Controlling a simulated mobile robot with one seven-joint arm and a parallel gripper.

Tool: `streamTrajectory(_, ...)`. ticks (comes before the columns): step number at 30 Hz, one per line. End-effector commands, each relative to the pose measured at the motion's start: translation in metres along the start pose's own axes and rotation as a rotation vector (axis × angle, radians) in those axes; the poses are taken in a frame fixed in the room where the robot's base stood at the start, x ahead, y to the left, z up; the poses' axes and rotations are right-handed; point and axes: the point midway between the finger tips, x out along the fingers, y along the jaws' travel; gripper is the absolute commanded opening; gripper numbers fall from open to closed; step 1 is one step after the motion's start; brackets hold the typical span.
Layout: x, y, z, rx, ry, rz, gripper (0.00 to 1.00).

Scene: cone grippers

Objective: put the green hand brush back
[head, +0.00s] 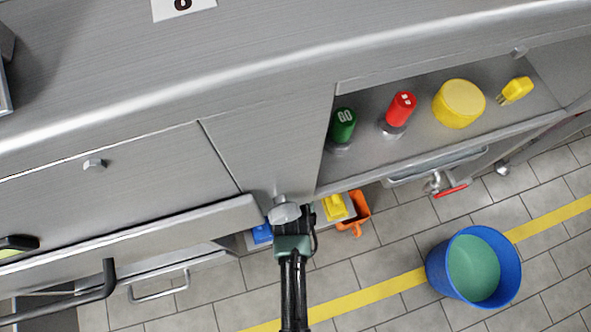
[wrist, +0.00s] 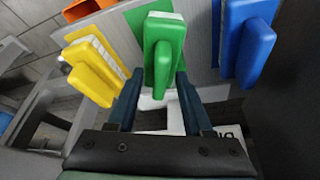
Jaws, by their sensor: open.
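The green hand brush (wrist: 166,50) is in the wrist view, upright against a grey panel (wrist: 202,45) between a yellow brush (wrist: 93,72) and a blue brush (wrist: 246,45). My gripper (wrist: 156,88) is open. Its two dark fingers stand apart on either side of the lower end of the green handle, and I cannot tell whether they touch it. In the head view my gripper (head: 291,217) is at the low rack under the counter, and it hides the green brush there. How the brush is held on the panel is hidden.
The yellow brush (head: 335,207), blue brush (head: 262,233) and an orange scoop-like thing (head: 355,212) flank my gripper closely. A shelf above holds a green canister (head: 342,125), a red canister (head: 401,106) and a yellow tub (head: 459,103). A blue bucket (head: 436,266) stands on the floor at right.

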Motion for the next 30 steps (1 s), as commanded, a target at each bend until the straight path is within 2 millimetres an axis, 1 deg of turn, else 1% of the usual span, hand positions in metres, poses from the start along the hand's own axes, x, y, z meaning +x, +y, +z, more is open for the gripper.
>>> streamTrajectory(5,-0.028,0.000,-0.002,0.000,0.000,0.000,0.51)
streamTrajectory(12,-0.081,0.000,-0.002,0.000,0.000,0.000,0.51)
streamTrajectory(15,-0.099,0.000,-0.001,0.000,-0.001,0.000,0.51)
streamTrajectory(18,-0.111,0.000,-0.001,0.000,0.000,0.000,0.51)
streamTrajectory(22,-0.119,0.000,0.000,0.000,-0.001,0.000,0.51)
streamTrajectory(30,-0.120,0.000,0.000,0.000,-0.001,0.000,0.51)
